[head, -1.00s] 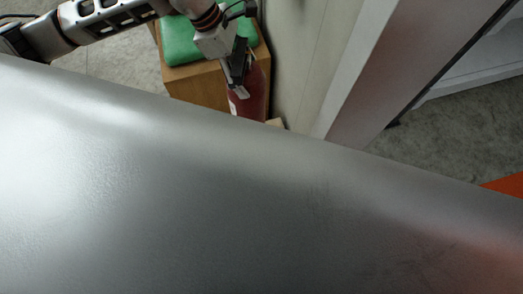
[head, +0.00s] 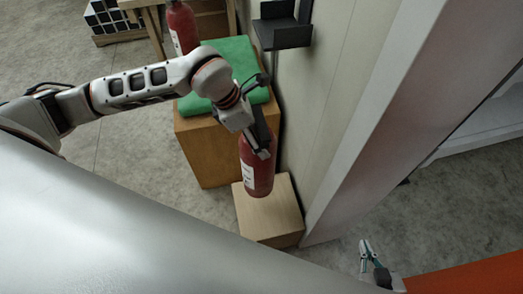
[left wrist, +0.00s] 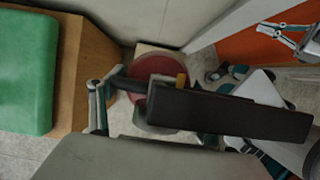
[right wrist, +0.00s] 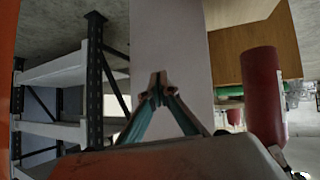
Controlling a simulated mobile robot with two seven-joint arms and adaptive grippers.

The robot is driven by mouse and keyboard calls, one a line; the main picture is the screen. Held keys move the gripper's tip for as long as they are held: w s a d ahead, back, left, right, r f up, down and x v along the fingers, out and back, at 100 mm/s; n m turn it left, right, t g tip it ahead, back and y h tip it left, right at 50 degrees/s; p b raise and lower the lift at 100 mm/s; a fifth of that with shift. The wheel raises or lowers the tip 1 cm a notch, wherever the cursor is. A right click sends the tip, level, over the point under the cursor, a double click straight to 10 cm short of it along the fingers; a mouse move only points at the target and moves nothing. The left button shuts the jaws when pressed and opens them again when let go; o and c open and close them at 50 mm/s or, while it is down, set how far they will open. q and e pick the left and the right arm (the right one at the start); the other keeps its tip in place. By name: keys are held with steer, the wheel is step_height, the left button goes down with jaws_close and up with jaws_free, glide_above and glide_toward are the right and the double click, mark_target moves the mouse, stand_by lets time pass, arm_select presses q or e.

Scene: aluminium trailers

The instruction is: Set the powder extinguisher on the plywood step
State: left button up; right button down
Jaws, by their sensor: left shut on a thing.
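The red powder extinguisher (head: 257,172) with a white label hangs upright in my left gripper (head: 260,140), which is shut on its upper part. In the head view its base overlaps the top of the pale plywood step (head: 272,216); I cannot tell whether they touch. The left wrist view looks down on the red body (left wrist: 158,92), with part of the step (left wrist: 158,58) beyond it. The red body also shows in the right wrist view (right wrist: 262,105). My right gripper (head: 366,243) is away to the right, its fingertips (right wrist: 158,80) together and empty.
A brown wooden box (head: 208,150) with a green cushion (head: 225,72) stands just behind the step. A wall with a black bracket (head: 283,32) runs close along the right. Another red extinguisher (head: 182,28) stands farther back. My silver body hides the near floor.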

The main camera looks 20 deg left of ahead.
mark_target(258, 175)
arm_select(q)
step_height(258, 175, down, 17)
steer(key=b, duration=0.2)
steer(key=shift+w+d+r+b, duration=0.15)
steer(key=shift+w+b, duration=0.1)
steer(key=shift+b, duration=0.05)
steer(key=o, duration=2.1)
steer(key=shift+s+f, duration=0.3)
steer(key=shift+c, duration=0.2)
arm_select(e)
steer(key=shift+w+d+f, duration=0.1)
steer(key=shift+d+f, duration=0.2)
steer(key=shift+f, duration=0.55)
arm_select(q)
steer(key=shift+a, duration=0.2)
